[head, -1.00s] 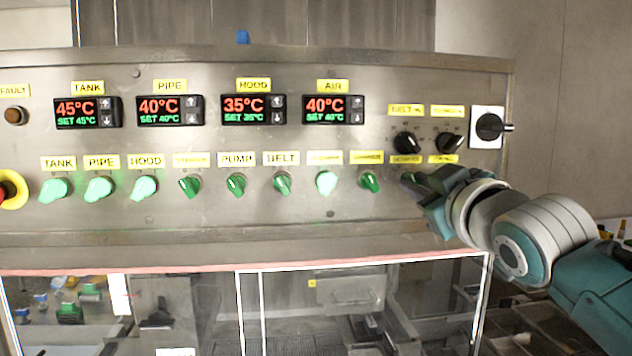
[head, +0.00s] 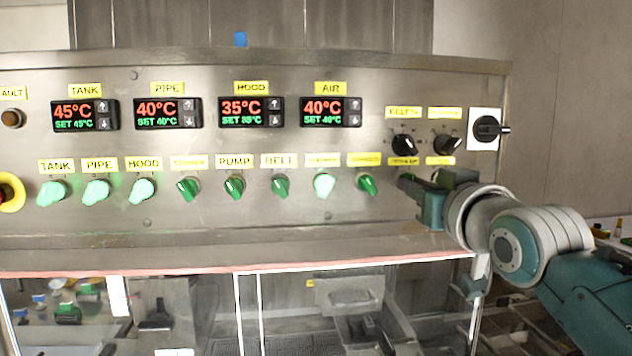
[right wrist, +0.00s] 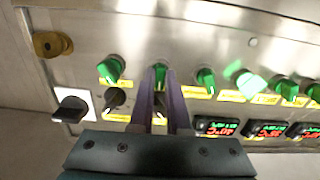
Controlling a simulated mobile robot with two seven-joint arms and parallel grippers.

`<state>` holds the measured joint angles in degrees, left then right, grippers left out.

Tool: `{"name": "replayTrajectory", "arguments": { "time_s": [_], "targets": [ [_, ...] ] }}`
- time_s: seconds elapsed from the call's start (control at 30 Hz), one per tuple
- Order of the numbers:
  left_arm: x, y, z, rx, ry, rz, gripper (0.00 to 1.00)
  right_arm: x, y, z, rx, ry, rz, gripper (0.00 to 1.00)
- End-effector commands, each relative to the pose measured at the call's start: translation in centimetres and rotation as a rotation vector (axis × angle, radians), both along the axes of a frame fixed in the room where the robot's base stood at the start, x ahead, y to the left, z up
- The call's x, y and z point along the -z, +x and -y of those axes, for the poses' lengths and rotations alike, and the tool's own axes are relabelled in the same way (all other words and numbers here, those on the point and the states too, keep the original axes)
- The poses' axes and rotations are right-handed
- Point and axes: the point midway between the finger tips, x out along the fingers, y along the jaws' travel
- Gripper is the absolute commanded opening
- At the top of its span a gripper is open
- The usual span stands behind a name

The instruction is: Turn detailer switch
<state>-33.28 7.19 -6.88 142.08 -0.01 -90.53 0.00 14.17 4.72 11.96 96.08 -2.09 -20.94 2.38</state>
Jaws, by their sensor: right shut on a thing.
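My right gripper (head: 408,184) is at the right end of the lower row of switches on the steel panel. In the right wrist view its two fingers (right wrist: 161,88) are shut on a green switch (right wrist: 160,72), taken to be the detailer switch. In the head view the gripper mostly hides that switch. The yellow label (head: 405,161) above it is too blurred to read surely. A lit green switch and a dark green switch (head: 367,185) sit to its left. My left gripper is not in view.
Two black knobs (head: 404,144) sit just above the gripper, with a black rotary switch (head: 487,128) on a white plate to their right. Another green switch (right wrist: 111,69) is close beside the fingers. Temperature displays (head: 331,112) line the panel. A clear-walled enclosure (head: 245,310) lies below.

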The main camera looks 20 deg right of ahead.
Motion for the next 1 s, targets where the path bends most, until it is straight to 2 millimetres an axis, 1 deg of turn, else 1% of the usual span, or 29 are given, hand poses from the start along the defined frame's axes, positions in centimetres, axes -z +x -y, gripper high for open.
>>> {"name": "replayTrajectory", "arguments": {
  "time_s": [0.2, 0.5, 0.8, 1.0],
  "targets": [
    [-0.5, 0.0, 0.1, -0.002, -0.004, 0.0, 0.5, -0.1, 0.0, 0.0, 0.001, 0.196, 0.046, 0.0],
    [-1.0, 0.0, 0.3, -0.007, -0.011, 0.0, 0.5, -0.1, 0.0, 0.0, 0.0, 0.407, 0.098, 0.0],
    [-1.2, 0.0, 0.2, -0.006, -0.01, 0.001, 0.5, 0.0, 0.0, 0.0, 0.0, 0.522, 0.123, 0.0],
    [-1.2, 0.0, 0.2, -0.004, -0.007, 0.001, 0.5, 0.1, 0.0, 0.0, 0.001, 0.544, 0.129, 0.0]
  ]
}}
